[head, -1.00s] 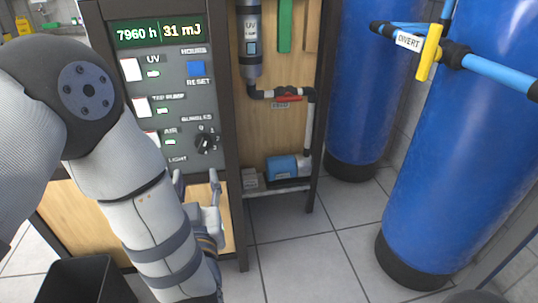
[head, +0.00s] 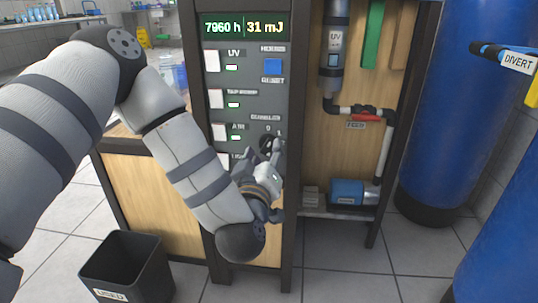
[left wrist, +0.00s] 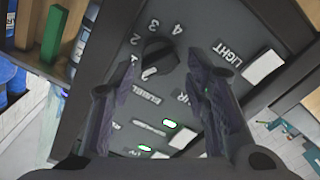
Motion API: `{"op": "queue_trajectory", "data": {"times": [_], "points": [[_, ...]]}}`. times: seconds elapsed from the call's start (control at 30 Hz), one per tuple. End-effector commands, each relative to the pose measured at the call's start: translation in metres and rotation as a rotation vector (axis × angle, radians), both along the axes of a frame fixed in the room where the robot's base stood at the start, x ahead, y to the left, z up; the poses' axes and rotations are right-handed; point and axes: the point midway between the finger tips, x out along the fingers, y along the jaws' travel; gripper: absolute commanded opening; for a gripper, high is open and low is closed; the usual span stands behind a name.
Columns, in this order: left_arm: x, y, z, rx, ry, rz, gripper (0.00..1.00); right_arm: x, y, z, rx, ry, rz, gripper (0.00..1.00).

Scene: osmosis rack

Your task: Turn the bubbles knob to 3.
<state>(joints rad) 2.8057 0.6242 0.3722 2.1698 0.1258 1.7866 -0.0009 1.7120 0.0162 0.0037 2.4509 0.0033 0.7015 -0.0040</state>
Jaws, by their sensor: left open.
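The black bubbles knob (head: 266,142) is on the grey control panel (head: 285,100), low on its right side. My left gripper (head: 264,152) is in front of it and partly hides it in the head view. In the left wrist view the knob (left wrist: 157,58) shows between my two spread fingers, nearer their tips, with numbers printed around it. A pale mark shows on its lower left edge; I cannot tell surely which number it points to. The left gripper is open. I cannot tell whether either finger touches the knob. My right gripper is not in view.
White switches (head: 211,61) line the panel's left side, and a blue reset button (head: 272,67) is at upper right. The LIGHT switch (left wrist: 263,67) is near the right finger. A black bin (head: 128,268) stands at lower left. Blue tanks (head: 455,110) stand at right.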

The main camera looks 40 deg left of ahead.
Motion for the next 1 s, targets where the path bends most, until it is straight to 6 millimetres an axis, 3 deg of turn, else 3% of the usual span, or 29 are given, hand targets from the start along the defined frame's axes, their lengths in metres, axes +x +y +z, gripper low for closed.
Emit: {"op": "queue_trajectory", "data": {"times": [0.2,0.47,0.63,1.0], "points": [[0.022,0.014,-0.002,0.0,0.001,0.002,0.43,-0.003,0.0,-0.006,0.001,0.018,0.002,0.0],[0.024,0.015,0.0,0.0,0.002,0.001,0.43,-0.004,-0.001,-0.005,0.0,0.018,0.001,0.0],[0.024,0.015,0.0,0.0,0.002,0.001,0.07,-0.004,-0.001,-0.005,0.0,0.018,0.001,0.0],[0.024,0.015,0.003,0.044,0.027,0.0,0.07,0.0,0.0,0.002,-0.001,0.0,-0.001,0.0]]}}
